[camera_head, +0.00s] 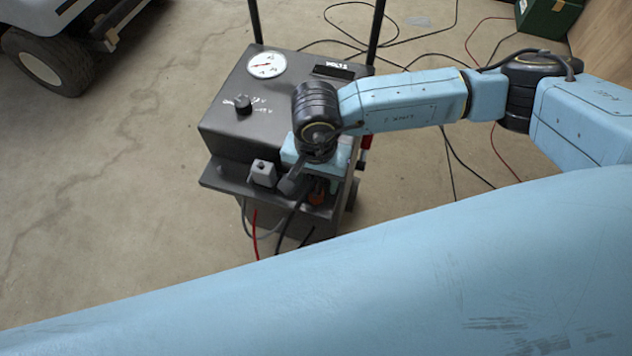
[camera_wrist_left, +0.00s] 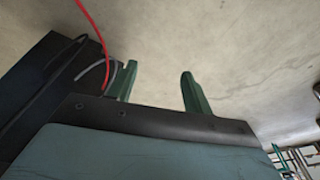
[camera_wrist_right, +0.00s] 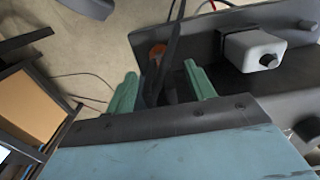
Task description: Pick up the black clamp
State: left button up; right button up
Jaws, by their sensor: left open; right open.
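The black clamp (camera_wrist_right: 168,55) shows in the right wrist view as a dark, long shape running between the two green fingers of my right gripper (camera_wrist_right: 160,70). The gripper is open around it; I cannot tell whether the fingers touch it. An orange part (camera_wrist_right: 157,50) shows right beside it. In the head view a dark end of the clamp (camera_head: 291,185) sticks out at the cart's front shelf, and my right wrist hides the rest. My left gripper (camera_wrist_left: 157,68) is open and empty above the floor in the left wrist view.
The dark grey cart (camera_head: 225,125) carries a round gauge (camera_head: 265,65), a black knob (camera_head: 243,104) and a small grey block (camera_head: 262,173) close to the clamp. Red and black cables hang from its front. A white vehicle (camera_head: 60,45) stands back left. Floor on the left is clear.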

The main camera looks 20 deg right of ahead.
jog(key=shift+c, duration=0.4)
grip_shut()
jog(key=shift+r, duration=0.35)
notch_tip(320, 180, up, 9)
jog(key=shift+f+p, duration=0.15)
jog(key=shift+p, duration=1)
jog(key=shift+r, duration=0.35)
pick_arm(q)
jog(key=s+a+f, duration=0.2)
jog(key=a+f, duration=0.1)
jog(key=f, duration=0.2)
jog(key=shift+s, duration=0.2)
jog(key=shift+f, duration=0.2)
pick_arm(e)
jog(key=shift+f, duration=0.1)
